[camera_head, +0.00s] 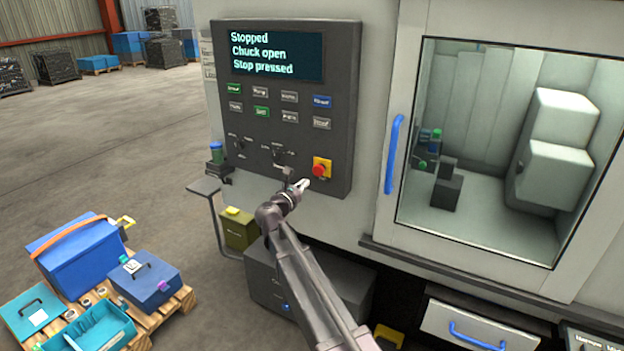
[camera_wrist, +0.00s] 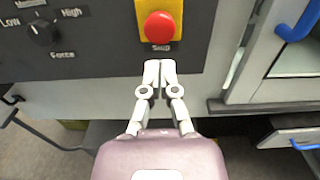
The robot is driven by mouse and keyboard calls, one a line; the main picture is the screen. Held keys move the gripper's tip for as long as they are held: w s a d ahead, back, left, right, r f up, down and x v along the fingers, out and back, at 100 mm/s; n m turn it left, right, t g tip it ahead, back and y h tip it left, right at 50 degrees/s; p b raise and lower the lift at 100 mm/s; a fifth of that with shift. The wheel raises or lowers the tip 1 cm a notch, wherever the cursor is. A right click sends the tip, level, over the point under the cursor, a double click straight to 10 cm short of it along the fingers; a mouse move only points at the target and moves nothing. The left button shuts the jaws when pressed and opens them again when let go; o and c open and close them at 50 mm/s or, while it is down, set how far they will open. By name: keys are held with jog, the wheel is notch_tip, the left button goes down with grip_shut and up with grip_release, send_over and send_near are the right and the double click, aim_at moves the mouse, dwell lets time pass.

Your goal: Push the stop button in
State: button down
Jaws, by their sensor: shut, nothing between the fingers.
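The stop button is a red round button (camera_head: 320,170) on a yellow plate at the lower right of the dark control panel (camera_head: 340,100). In the wrist view the red button (camera_wrist: 160,27) is at the top middle, above a small label. The panel screen (camera_head: 277,55) reads "Stopped", "Chuck open" and "Stop pressed". My gripper (camera_head: 304,184) is shut and empty, just below and left of the button in the head view. In the wrist view its fingertips (camera_wrist: 160,66) are together below the button, with a gap in the picture between them.
A rotary knob (camera_wrist: 43,32) marked Low, High and Force is left of the button. The machine door has a blue handle (camera_head: 393,155) to the right. A pallet (camera_head: 180,305) with blue boxes stands at lower left. An open drawer (camera_head: 475,328) is at lower right.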

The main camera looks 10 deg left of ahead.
jog(key=v, duration=0.6)
jog(key=shift+s, duration=0.3)
jog(key=s+d+f+m+g, duration=0.25)
jog(key=d+f+m, duration=0.2)
jog(key=d, duration=0.35)
jog(key=s+d+f+m+g+h, duration=0.1)
jog(key=s+d+f+m+g, duration=0.2)
jog(key=d+m, duration=0.45)
jog(key=s+d+f+m+g, duration=0.1)
jog(key=d+f+m+g, duration=0.25)
jog(key=d, duration=0.65)
jog(key=s+d+f+m+g+y, duration=0.3)
jog(key=s+d+m+g, duration=0.1)
jog(key=s+m, duration=0.4)
jog(key=s+d+f+m+g+y, duration=0.4)
jog(key=s+d+m, duration=0.2)
jog(key=s, duration=0.5)
jog(key=shift+d+f+m, duration=0.25)
jog(key=shift+d+m, duration=0.15)
jog(key=shift+m, duration=0.85)
